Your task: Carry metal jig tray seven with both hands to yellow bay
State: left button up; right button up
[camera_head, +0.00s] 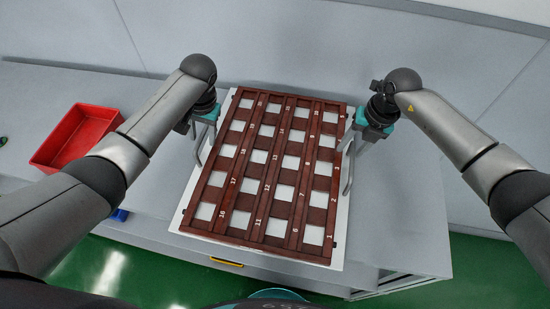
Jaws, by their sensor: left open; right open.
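A dark red-brown gridded tray (334,200) with numbered cells and white square openings lies on a white plate (339,241) on the grey table. I cannot tell from its look whether it is metal or which tray number it bears. My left gripper (205,150) is open at the tray's left side, near its upper half. My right gripper (348,170) is open at its right side, at a similar height. Whether any finger touches the tray or plate is unclear. No bay marked yellow is clearly visible.
A red bin (76,135) stands on the table at the left. A small yellow strip (227,262) is on the table's front edge. A blue object (119,215) shows partly behind my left arm. Grey panels rise behind; the table right of the tray is clear.

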pick_arm(q)
jog(key=shift+c, duration=0.2)
jog(key=c, duration=0.7)
pick_arm(e)
jog(key=c, duration=0.8)
pick_arm(q)
grip_shut()
pick_arm(e)
grip_shut()
pick_arm(q)
jog(key=shift+r, duration=0.1)
